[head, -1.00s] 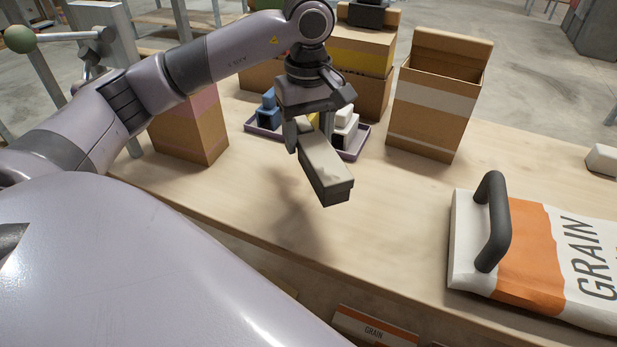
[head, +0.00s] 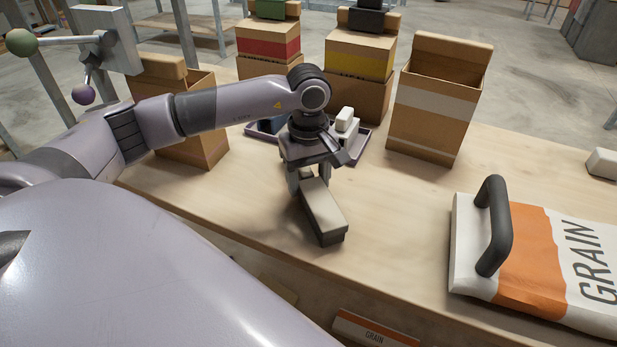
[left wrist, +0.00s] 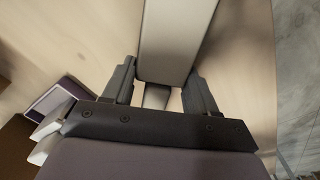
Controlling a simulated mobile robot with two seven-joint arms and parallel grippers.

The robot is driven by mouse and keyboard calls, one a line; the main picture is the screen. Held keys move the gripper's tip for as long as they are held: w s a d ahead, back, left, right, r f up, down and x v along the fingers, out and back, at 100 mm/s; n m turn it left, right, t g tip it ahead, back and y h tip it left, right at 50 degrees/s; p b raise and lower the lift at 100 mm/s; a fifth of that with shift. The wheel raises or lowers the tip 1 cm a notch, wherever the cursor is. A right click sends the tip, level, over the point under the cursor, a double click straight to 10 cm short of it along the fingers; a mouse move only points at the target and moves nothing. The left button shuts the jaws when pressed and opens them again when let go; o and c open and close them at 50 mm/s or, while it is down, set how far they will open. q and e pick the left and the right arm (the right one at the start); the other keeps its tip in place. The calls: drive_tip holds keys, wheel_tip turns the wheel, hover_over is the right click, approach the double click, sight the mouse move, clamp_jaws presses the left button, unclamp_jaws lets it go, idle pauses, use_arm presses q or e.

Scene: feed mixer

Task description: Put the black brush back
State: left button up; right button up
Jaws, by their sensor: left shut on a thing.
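My left gripper (head: 309,180) is shut on the black brush (head: 323,212), a long block with a pale grey top and a dark underside. The brush points toward the front of the table, at or just above the tabletop; I cannot tell whether it touches. In the left wrist view the pale brush block (left wrist: 176,40) runs away from between the two fingers (left wrist: 160,78). A purple tray (head: 352,157) behind the gripper holds a white item (head: 345,122) and a blue one, partly hidden by my arm. My right gripper is not in view.
An open cardboard box (head: 430,120) stands right of the tray, with more boxes behind. Another box (head: 205,148) stands left, partly behind my arm. A grain sack (head: 560,250) with a dark handle (head: 497,225) lies at right. The table's middle (head: 400,215) is clear.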

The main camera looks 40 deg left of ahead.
sight(309, 178)
use_arm(q)
drive_tip(key=o, duration=1)
drive_tip(key=shift+f, duration=0.1)
drive_tip(key=shift+r, duration=0.45)
wheel_tip(309, 178, up, 11)
drive_tip(key=shift+r, duration=0.2)
